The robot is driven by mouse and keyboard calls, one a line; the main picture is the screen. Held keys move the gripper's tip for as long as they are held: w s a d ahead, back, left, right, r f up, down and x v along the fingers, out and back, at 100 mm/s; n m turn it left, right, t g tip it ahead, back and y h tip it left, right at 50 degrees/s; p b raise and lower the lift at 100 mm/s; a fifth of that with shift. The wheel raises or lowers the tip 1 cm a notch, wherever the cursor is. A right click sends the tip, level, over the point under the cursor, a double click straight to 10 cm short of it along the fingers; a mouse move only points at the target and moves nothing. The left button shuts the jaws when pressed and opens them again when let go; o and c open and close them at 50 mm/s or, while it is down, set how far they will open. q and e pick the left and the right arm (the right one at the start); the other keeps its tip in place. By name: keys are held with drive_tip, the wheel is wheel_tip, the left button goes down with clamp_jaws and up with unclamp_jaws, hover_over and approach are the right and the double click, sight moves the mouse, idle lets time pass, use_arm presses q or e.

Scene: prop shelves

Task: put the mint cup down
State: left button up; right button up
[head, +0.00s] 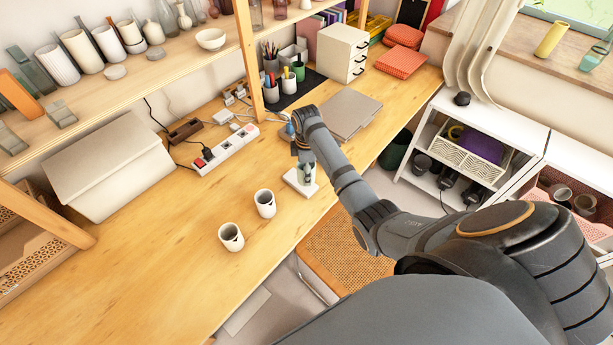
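My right gripper (303,170) points down over the table, at a small white square base (299,184) near the table's front edge. A small pale greenish thing (308,174), perhaps the mint cup, shows at the fingertips just above or on this base. It is too small and too covered by the gripper to tell whether the fingers are shut on it. My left gripper is not in view.
Two white cups, one nearer (231,237) and one farther (265,204), stand left of the gripper. A power strip (226,149) and a grey laptop-like slab (348,114) lie behind. The wooden table (150,270) is clear at front left.

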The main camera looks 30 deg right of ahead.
drive_tip(key=shift+w+d+f, duration=0.25)
drive_tip(key=shift+w+f, duration=0.1)
drive_tip(key=shift+f, duration=0.2)
wheel_tip(320, 180, down, 3)
drive_tip(key=shift+w+d+f, duration=0.1)
drive_tip(key=shift+f, duration=0.25)
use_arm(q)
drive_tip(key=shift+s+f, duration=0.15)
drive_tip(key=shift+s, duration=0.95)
use_arm(e)
drive_tip(key=o, duration=1.3)
